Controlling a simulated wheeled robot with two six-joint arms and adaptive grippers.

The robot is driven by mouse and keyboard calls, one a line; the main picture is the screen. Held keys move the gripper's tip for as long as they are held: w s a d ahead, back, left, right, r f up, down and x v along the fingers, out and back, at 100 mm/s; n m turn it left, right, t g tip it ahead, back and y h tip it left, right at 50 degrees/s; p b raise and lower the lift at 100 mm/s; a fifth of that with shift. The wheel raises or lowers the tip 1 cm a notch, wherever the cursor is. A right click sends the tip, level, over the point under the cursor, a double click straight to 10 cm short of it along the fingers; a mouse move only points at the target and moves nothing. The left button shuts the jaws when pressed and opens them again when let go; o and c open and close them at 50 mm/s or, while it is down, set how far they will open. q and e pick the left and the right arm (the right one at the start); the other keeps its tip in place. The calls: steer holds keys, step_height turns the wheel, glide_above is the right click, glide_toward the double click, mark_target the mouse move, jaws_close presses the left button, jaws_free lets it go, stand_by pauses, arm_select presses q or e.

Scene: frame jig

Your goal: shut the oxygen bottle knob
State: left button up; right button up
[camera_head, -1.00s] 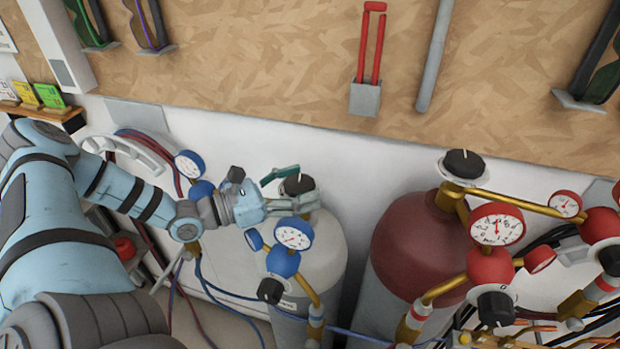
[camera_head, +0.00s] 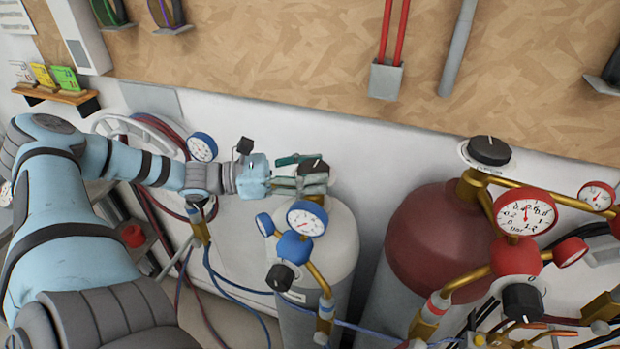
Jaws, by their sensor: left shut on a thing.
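The oxygen bottle (camera_head: 334,243) is the white-grey cylinder with blue gauges, in the middle of the head view. Its black knob (camera_head: 313,166) sits on top, partly hidden by the gripper fingers. My left gripper (camera_head: 306,180) reaches in from the left and is shut around the knob. The blue regulator (camera_head: 294,247) with its white-faced gauge (camera_head: 307,218) stands in front of the bottle, below the gripper. A second black knob (camera_head: 280,277) is on this regulator. My right gripper is out of view.
A dark red bottle (camera_head: 432,240) with a black top knob (camera_head: 489,151) and red gauges (camera_head: 525,213) stands to the right. A wooden board (camera_head: 290,60) is on the wall behind. Blue hoses (camera_head: 235,285) hang at the lower left.

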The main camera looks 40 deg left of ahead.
arm_select(q)
steer(key=o, duration=1.2)
steer(key=shift+w, duration=0.15)
